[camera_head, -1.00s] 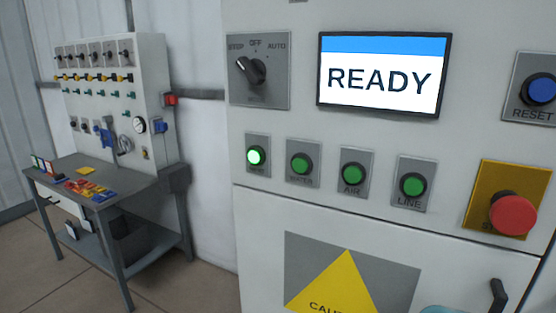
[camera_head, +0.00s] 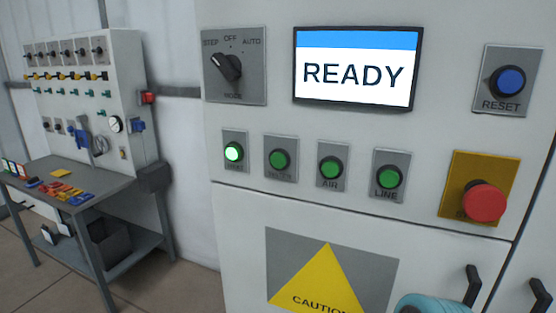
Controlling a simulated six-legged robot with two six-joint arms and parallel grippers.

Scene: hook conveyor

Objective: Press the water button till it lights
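The water button (camera_head: 280,160) is a green round push button on a grey plate, second from the left in the row on the white control panel. Its label below is blurred. It looks plain green and unlit, unlike the bright button (camera_head: 234,153) to its left, which glows. The air button (camera_head: 331,168) and the line button (camera_head: 390,178) to its right are also dark green. Neither of my grippers shows in this view, so nothing is seen touching the water button.
Above the row are a mode knob (camera_head: 228,67) and a screen (camera_head: 358,75) reading READY. A blue reset button (camera_head: 509,82) and a red mushroom button (camera_head: 484,201) sit at the right. A workbench (camera_head: 110,185) stands at the left.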

